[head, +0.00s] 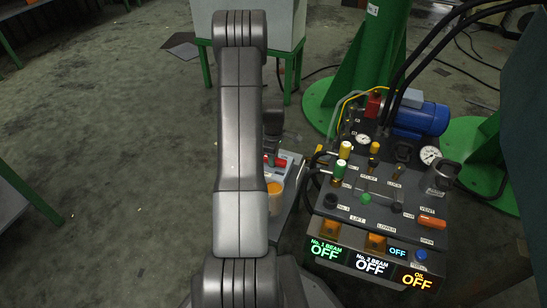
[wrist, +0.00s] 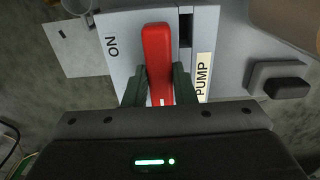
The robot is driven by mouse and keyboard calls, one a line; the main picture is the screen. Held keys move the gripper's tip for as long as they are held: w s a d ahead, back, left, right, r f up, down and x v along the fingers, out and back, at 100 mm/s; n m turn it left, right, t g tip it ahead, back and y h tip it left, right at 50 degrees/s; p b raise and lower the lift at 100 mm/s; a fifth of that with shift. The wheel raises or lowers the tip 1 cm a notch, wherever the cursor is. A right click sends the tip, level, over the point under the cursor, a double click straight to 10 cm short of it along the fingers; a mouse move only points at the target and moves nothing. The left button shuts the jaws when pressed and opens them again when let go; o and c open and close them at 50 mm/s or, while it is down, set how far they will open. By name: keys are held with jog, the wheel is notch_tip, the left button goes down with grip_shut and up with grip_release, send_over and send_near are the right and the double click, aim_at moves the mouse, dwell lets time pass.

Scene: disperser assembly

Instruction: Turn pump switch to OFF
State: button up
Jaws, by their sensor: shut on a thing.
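The pump switch is a red lever (wrist: 158,50) on a light grey plate (wrist: 120,50) in the wrist view. The word ON is to its left and the label PUMP (wrist: 203,76) to its right. No OFF marking on this plate is visible. My gripper (wrist: 160,88) has a dark green finger on each side of the lever and is shut on it. The lever's near end is hidden by the gripper body. In the head view the switch box (head: 290,160) shows beside my arm, with a bit of red on it; my arm hides part of it.
The control panel (head: 385,185) with knobs, gauges and labels stands to the right. Its lit displays read No. 1 BEAM OFF, No. 2 BEAM OFF (head: 371,264) and OIL OFF. An orange-tan cylinder (head: 275,198) is close to the switch box. A dark block (wrist: 285,86) sits right of the PUMP label.

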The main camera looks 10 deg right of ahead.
jog(key=o, duration=1)
jog(key=shift+r, duration=0.1)
notch_tip(320, 180, up, 14)
jog(key=p, duration=0.4)
jog(key=shift+f, duration=0.2)
jog(key=shift+f, duration=0.1)
notch_tip(320, 180, down, 14)
jog(key=b, duration=0.4)
jog(key=shift+r, duration=0.2)
jog(key=shift+r, duration=0.1)
